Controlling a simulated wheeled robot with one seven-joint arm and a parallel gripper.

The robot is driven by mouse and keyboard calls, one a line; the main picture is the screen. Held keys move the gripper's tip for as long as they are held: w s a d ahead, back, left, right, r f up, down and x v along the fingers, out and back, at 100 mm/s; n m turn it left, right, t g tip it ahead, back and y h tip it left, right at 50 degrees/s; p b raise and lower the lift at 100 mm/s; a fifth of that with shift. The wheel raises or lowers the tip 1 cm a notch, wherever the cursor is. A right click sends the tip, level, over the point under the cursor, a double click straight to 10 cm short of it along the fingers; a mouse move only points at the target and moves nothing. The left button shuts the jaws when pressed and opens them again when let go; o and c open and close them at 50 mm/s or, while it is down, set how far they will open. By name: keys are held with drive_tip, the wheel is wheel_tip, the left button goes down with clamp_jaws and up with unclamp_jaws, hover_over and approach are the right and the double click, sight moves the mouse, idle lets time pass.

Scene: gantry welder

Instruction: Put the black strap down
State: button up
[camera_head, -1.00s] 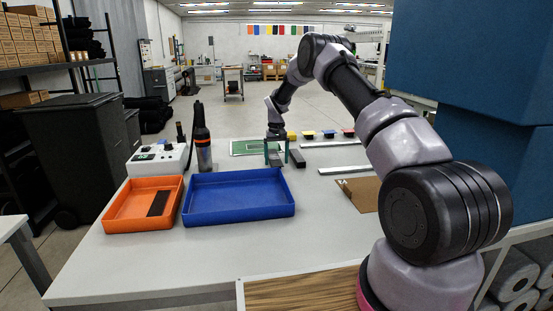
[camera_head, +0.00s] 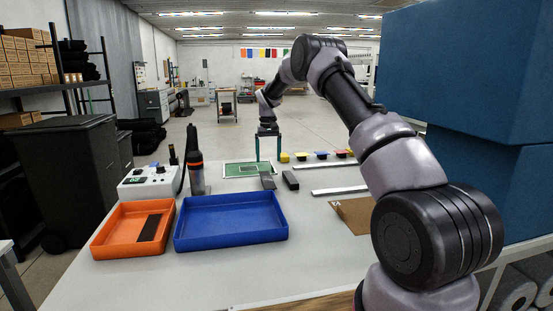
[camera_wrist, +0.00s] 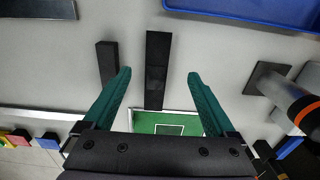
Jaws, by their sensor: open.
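The black strap (camera_head: 267,181) lies flat on the grey table at the near edge of a green mat (camera_head: 240,170). In the wrist view the strap (camera_wrist: 157,62) shows as a long dark strip with a slightly different middle section, its lower end by the mat. My gripper (camera_head: 268,158) points down above the strap, its two green fingers spread wide. In the wrist view the fingers are on either side of the strap, apart from it, with nothing held.
A second dark bar (camera_head: 290,180) lies just right of the strap. A blue tray (camera_head: 232,239) and an orange tray (camera_head: 108,245) holding a dark strip (camera_head: 149,228) stand nearer. A dark bottle (camera_head: 196,175) stands left. Coloured blocks (camera_head: 301,157) and metal rails (camera_head: 340,190) lie right.

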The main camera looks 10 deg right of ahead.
drive_tip(key=s+d+r+m+t+y, duration=0.1)
drive_tip(key=s+d+r+t, duration=0.1)
drive_tip(key=s+r, duration=0.95)
drive_tip(key=s+d+r+m+t, duration=0.1)
drive_tip(key=s+d+r, duration=0.1)
drive_tip(key=s+r, duration=1)
drive_tip(key=s+d+r+m+t, duration=0.1)
drive_tip(key=s+t, duration=0.1)
drive_tip(key=s, duration=1)
drive_tip(key=s+d+r+m+t+y, duration=0.1)
drive_tip(key=s+r+t, duration=0.1)
drive_tip(key=s, duration=0.9)
drive_tip(key=shift+s, duration=0.35)
drive_tip(key=shift+o, duration=0.5)
drive_tip(key=shift+s+d+f, duration=0.1)
drive_tip(key=shift+s+f, duration=0.15)
drive_tip(key=shift+s, duration=0.1)
drive_tip(key=n+g+h, duration=0.2)
drive_tip(key=n+g, duration=0.2)
drive_tip(key=g, duration=0.3)
hover_over(270, 186)
wheel_tip(270, 186, down, 25)
drive_tip(key=f, duration=0.5)
drive_tip(key=shift+w+d+f, duration=0.2)
drive_tip(key=shift+w+f, duration=0.15)
drive_tip(key=shift+s+a+f, duration=0.1)
drive_tip(key=shift+f, duration=1.45)
drive_tip(key=shift+s+a+f, duration=0.1)
drive_tip(key=shift+f, duration=1.4)
